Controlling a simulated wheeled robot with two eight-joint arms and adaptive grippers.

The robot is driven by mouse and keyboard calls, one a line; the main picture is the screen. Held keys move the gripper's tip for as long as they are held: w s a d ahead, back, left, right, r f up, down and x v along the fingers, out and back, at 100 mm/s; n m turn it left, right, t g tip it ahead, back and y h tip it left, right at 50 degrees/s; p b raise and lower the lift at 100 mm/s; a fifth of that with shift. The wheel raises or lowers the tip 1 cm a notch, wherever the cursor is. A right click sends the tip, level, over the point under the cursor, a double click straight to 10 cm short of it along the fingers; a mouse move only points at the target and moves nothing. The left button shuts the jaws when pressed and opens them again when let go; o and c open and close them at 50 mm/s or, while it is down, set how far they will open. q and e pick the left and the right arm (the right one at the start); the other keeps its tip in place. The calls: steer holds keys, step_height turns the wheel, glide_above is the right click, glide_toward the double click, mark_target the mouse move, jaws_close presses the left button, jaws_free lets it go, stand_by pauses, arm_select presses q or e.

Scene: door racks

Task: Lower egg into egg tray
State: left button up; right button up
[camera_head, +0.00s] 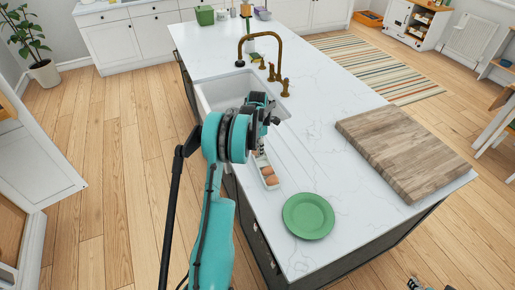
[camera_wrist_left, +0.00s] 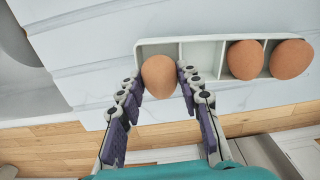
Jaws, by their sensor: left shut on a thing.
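A brown egg (camera_wrist_left: 159,77) is held between the fingertips of my left gripper (camera_wrist_left: 160,80), which also shows in the head view (camera_head: 262,150). The white egg tray (camera_wrist_left: 199,52) lies on the counter, and part of it shows in the head view (camera_head: 263,160). The held egg overlaps the tray's leftmost compartment and its near rim in the wrist view; its height above the floor of the compartment cannot be told. Two brown eggs (camera_wrist_left: 246,60) (camera_wrist_left: 290,59) sit in the tray's right part. The compartment right of the held egg is empty. A small part of my right gripper (camera_head: 416,284) shows at the bottom edge.
A green plate (camera_head: 308,216) lies near the tray on the white counter (camera_head: 330,160). A wooden board (camera_head: 402,150) lies on the right. A sink (camera_head: 222,95) with a brass faucet (camera_head: 262,40) is beyond my left gripper. The counter's edge runs close to the tray.

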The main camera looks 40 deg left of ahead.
arm_select(q)
steer(key=o, duration=0.8)
steer(key=shift+r, duration=0.1)
step_height(320, 180, up, 12)
steer(key=shift+f, duration=0.1)
steer(key=shift+d, duration=0.15)
